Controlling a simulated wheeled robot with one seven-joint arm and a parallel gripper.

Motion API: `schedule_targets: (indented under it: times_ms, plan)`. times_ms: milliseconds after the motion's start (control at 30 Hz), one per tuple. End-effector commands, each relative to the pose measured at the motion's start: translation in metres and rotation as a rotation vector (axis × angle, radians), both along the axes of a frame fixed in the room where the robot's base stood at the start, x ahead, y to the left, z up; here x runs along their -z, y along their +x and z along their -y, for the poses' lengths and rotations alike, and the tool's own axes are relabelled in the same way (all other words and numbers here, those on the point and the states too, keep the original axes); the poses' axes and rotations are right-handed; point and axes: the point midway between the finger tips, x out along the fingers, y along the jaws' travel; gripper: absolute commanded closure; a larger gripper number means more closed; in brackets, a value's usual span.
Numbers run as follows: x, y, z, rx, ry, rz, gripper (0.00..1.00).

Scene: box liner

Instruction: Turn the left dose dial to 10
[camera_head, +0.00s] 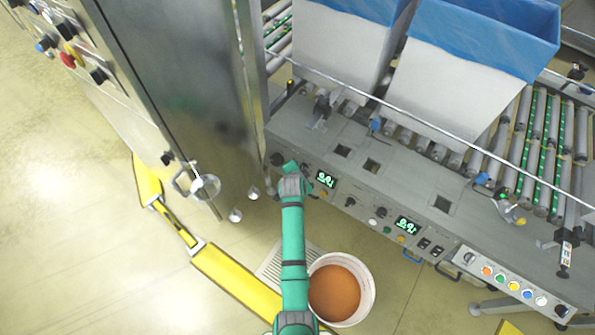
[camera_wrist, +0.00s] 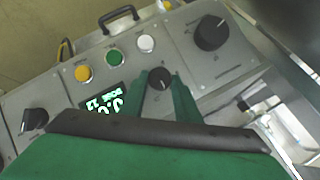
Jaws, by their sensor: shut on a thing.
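The left dose dial, a small black knob with a white pointer mark, shows in the wrist view (camera_wrist: 159,79) on a grey panel. My gripper (camera_wrist: 160,84) has its two green fingers on either side of this knob and is shut on it. In the head view my gripper (camera_head: 291,170) is at the left end of the console and largely hides the dial. The left green-lit display (camera_head: 325,179) is just right of it. The same display (camera_wrist: 103,103) is at the left in the wrist view, tilted and partly covered by my gripper; its reading is not clear.
A larger black knob (camera_wrist: 211,33) and yellow (camera_wrist: 82,73), green (camera_wrist: 114,58) and white (camera_wrist: 146,43) buttons are near the dial. A second display (camera_head: 407,226) is further right on the console. A bucket of orange-brown material (camera_head: 369,297) stands on the floor; a tall metal cabinet (camera_head: 185,70) is at left.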

Motion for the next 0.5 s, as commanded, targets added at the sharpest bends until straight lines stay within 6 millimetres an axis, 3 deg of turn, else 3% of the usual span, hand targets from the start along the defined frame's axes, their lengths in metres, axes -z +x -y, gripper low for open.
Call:
schedule_targets:
  times_ms: [33, 500]
  plan:
    - [-0.0094, 0.0074, 0.0026, -0.009, -0.037, -0.003, 0.93]
    - [-0.0091, 0.0096, -0.0019, -0.116, -0.288, -0.174, 0.93]
